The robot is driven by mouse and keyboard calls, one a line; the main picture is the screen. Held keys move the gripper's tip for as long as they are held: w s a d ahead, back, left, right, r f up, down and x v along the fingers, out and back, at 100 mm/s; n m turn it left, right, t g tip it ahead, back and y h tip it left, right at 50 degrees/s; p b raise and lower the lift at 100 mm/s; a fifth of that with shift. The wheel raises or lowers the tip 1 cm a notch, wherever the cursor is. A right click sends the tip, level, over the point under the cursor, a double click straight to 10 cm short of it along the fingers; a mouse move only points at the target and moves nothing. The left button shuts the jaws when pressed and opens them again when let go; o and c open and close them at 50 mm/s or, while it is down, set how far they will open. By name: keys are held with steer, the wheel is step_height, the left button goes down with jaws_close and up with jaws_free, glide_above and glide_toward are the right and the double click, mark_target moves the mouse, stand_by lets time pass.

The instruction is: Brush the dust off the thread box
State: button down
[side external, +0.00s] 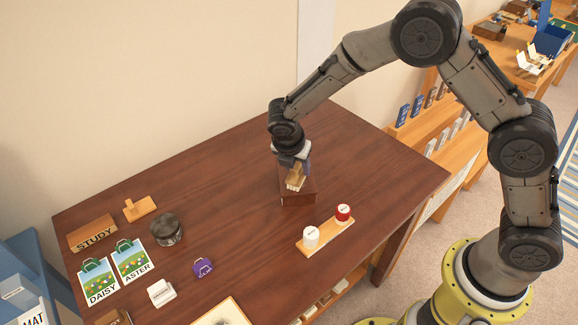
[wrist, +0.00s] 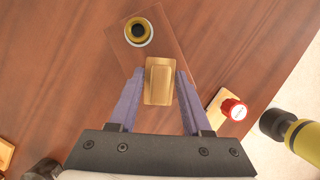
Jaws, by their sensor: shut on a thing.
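The thread box, a dark brown box (side external: 298,199), stands on the table toward its right side. Its flat top (wrist: 121,61) shows in the wrist view. My gripper (side external: 294,171) is above the box, shut on a brush with a tan wooden body (wrist: 158,82). The pale bristles (side external: 295,184) point down at the box top. I cannot tell whether they touch it. A round yellow and black piece with a pale rim (wrist: 138,31) sits on the box top. No dust can be made out.
A STUDY block, a dark jar (side external: 166,230), two cards, and a purple tag (side external: 203,267) lie at left. The table's middle (side external: 220,190) is clear.

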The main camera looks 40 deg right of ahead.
steer(key=s+d, duration=0.2)
steer(key=d, duration=0.1)
steer(key=shift+s+d, duration=0.2)
step_height(320, 180, up, 8)
steer(key=shift+a+r, duration=0.15)
stand_by(0.4)
steer(key=shift+w, duration=0.15)
